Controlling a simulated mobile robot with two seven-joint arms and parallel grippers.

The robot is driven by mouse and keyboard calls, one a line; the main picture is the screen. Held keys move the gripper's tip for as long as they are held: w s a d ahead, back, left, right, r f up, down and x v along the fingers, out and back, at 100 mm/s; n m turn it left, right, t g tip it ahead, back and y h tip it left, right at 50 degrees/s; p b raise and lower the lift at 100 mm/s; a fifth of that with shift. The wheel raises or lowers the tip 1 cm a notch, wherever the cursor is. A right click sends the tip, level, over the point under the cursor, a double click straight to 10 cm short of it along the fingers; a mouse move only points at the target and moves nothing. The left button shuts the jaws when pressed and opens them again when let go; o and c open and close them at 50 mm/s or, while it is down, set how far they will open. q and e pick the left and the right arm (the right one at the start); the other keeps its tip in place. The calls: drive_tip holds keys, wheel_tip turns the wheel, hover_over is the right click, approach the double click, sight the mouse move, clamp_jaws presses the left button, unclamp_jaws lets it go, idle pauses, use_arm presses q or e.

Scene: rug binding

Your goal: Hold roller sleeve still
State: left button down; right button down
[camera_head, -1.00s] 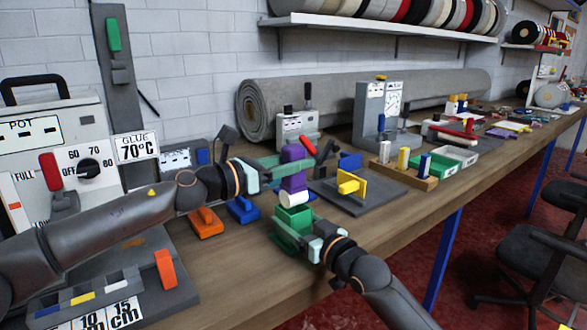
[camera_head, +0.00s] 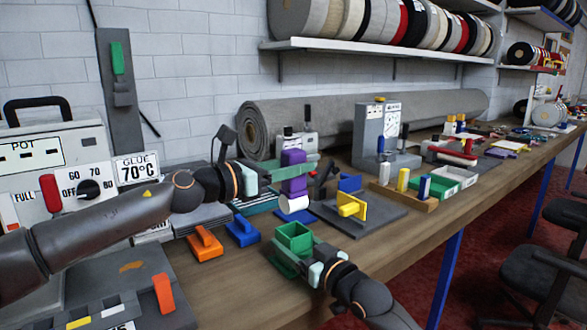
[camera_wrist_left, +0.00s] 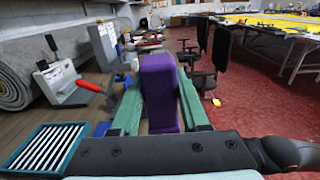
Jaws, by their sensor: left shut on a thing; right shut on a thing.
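My left gripper (camera_head: 295,173) is shut on an upright purple handle (camera_head: 293,158), whose block also shows between the fingers in the left wrist view (camera_wrist_left: 160,95). A white roller sleeve (camera_head: 293,204) hangs at the lower end of the purple handle, lying crosswise and slightly tilted. Below it is a green open-topped box (camera_head: 294,235), with a visible gap between box and sleeve. My right gripper (camera_head: 303,262) is shut on the green box low over the table's front edge. The sleeve is hidden in the left wrist view.
Orange (camera_head: 204,244) and blue (camera_head: 242,231) blocks stand to the left on the wooden table (camera_head: 235,290). A yellow-handled fixture on a grey plate (camera_head: 375,224) is close on the right. A rolled grey rug (camera_head: 330,118) lies behind.

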idle(0.3)
unclamp_jaws()
